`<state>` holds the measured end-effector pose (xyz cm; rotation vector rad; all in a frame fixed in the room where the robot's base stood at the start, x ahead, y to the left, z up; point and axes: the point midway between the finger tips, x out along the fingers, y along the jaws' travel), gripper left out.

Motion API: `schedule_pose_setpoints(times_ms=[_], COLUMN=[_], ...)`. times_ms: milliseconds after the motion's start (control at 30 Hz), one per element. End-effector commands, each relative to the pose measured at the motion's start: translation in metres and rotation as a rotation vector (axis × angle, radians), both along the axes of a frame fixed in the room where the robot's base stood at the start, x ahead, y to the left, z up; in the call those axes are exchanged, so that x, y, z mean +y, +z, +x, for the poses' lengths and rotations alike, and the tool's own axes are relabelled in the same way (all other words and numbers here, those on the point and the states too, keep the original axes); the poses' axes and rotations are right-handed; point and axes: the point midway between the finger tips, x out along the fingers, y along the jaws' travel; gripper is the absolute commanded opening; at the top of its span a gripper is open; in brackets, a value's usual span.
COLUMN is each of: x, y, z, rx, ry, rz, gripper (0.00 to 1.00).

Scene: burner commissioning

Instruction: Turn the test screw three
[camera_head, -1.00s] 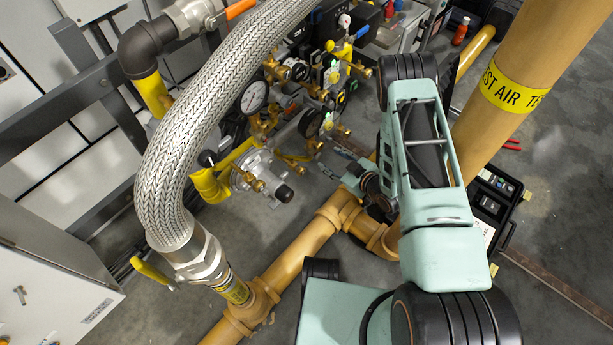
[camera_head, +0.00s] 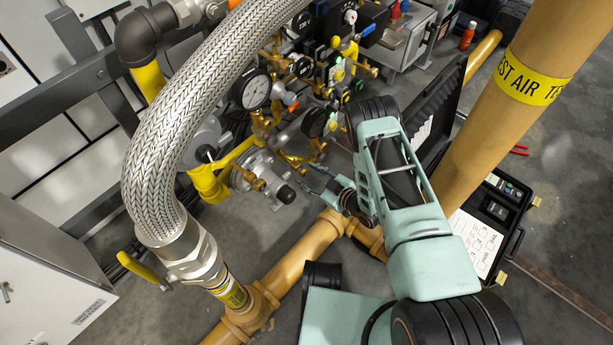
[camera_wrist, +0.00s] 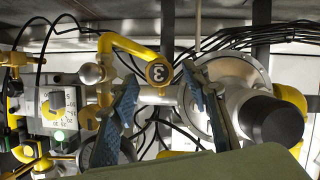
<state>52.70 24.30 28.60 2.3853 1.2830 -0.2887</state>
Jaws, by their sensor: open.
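A round black tag marked 3 (camera_wrist: 159,73) shows between my fingers in the wrist view, beside a yellow bent pipe (camera_wrist: 128,47). Brass fittings (camera_wrist: 92,73) lie left of it, partly behind the left finger. I cannot tell which small part is test screw three. My gripper (camera_wrist: 163,84) is open and empty, its two blue-grey fingers apart on either side of the tag. In the head view my gripper (camera_head: 320,179) is right of the silver regulator (camera_head: 262,172) with its brass fittings, below the brass valve cluster. No contact is clear.
A braided hose (camera_head: 170,150) arches at the left. Tan floor pipes (camera_head: 298,258) run below my arm, and a tan upright pipe (camera_head: 500,120) stands at the right. An open black case (camera_head: 500,211) lies behind that pipe. A dark cylinder (camera_wrist: 272,118) fills the wrist view's right.

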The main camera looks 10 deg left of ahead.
Motion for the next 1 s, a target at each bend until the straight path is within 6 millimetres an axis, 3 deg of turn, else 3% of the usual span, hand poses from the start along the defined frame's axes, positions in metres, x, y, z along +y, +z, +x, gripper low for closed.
schedule_pose_setpoints(times_ms=[167,467,833,1000], x=[0.0103,0.0111,0.0107,0.0107], y=[-0.0051,-0.0049,-0.0052,-0.0053], z=[0.0072,0.0081,0.0079,0.0077], rx=[0.000,0.001,0.001,-0.005], ry=[0.001,-0.001,-0.001,-0.001], rz=[0.001,0.000,0.000,-0.004], gripper=[0.43,0.41,0.01,0.01])
